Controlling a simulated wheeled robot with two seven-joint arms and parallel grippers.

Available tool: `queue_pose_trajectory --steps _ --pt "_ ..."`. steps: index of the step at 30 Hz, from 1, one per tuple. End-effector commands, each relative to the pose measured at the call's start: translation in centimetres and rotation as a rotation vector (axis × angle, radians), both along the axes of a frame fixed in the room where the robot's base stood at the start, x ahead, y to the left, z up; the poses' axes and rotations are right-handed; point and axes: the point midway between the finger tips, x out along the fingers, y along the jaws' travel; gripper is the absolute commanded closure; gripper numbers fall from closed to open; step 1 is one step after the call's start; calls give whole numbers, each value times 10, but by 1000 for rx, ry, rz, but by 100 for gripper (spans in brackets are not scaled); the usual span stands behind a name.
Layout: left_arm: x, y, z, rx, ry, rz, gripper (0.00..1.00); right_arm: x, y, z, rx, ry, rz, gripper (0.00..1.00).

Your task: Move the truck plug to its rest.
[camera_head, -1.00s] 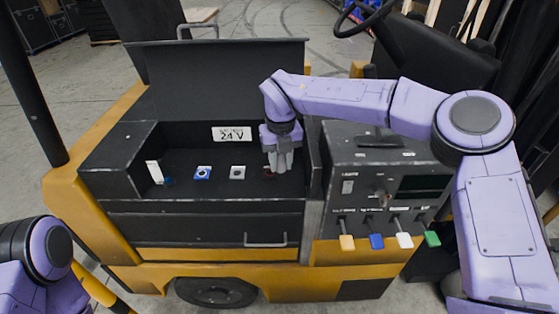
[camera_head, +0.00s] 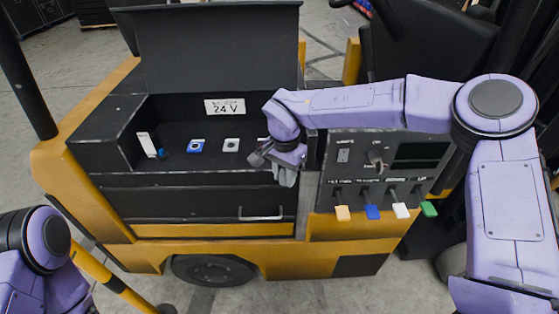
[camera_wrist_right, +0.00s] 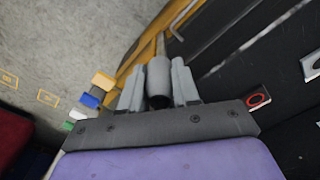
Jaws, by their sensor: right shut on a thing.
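My right gripper (camera_head: 286,178) is in front of the right end of the open compartment, above its front edge. The right wrist view shows its two grey fingers (camera_wrist_right: 157,85) shut on a grey cylindrical plug (camera_wrist_right: 159,76), with a narrower end pointing away. In the head view the plug is mostly hidden by the gripper. A socket with a red ring (camera_wrist_right: 258,100) shows to the right of the fingers in the right wrist view, apart from the plug. I cannot make out the rest for certain. My left gripper is out of view; only its arm shows.
Blue (camera_head: 196,146) and white (camera_head: 231,145) sockets sit in the compartment below the 24 V label (camera_head: 224,106). A white upright piece (camera_head: 147,145) stands at its left. A panel with a knob (camera_head: 376,158) and coloured levers (camera_head: 372,211) is right of the gripper. The raised lid (camera_head: 220,50) stands behind.

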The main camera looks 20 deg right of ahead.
Motion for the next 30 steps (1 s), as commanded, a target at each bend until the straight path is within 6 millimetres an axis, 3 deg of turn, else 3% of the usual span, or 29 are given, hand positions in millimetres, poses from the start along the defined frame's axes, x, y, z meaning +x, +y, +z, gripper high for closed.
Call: queue_pose_trajectory --steps 1,6,9,15,30 --pt "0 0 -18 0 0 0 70 -8 -3 -22 -2 8 153 100" --pt "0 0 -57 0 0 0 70 -35 -12 -72 0 26 671 100" --pt "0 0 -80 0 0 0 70 -49 -18 -97 7 30 853 100" --pt "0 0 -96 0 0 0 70 -58 -25 -110 11 26 925 100" --pt "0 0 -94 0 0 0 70 -59 -25 -109 13 32 924 100"
